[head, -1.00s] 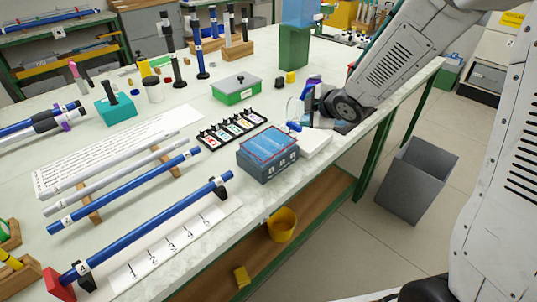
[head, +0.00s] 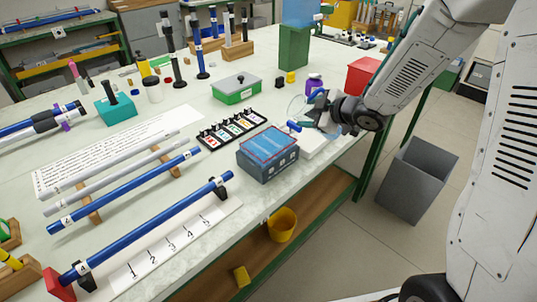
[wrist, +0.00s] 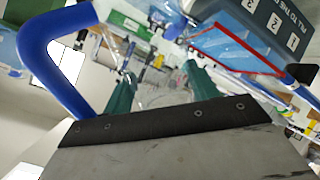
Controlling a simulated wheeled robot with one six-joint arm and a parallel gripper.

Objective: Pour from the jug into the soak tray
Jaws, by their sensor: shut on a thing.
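The clear jug (head: 298,106) with a blue handle is held over the bench, just behind the soak tray, and looks tilted. My gripper (head: 326,112) is shut on it. In the wrist view the teal fingers (wrist: 160,90) are on the clear body, and the blue handle (wrist: 62,58) curves at left. The soak tray (head: 270,170) is a grey-blue box with a red line around its blue top. It also shows at upper right in the wrist view (wrist: 262,22), with numbers on its side. The jug's contents are hard to make out, and no stream is visible.
A white pad (head: 318,146) lies beside the tray, under my gripper. A black rack of small labelled items (head: 232,130) is left of the tray. A green box (head: 237,92), a purple jar (head: 314,82) and a red bin (head: 362,75) stand behind. Blue rods lie in front left.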

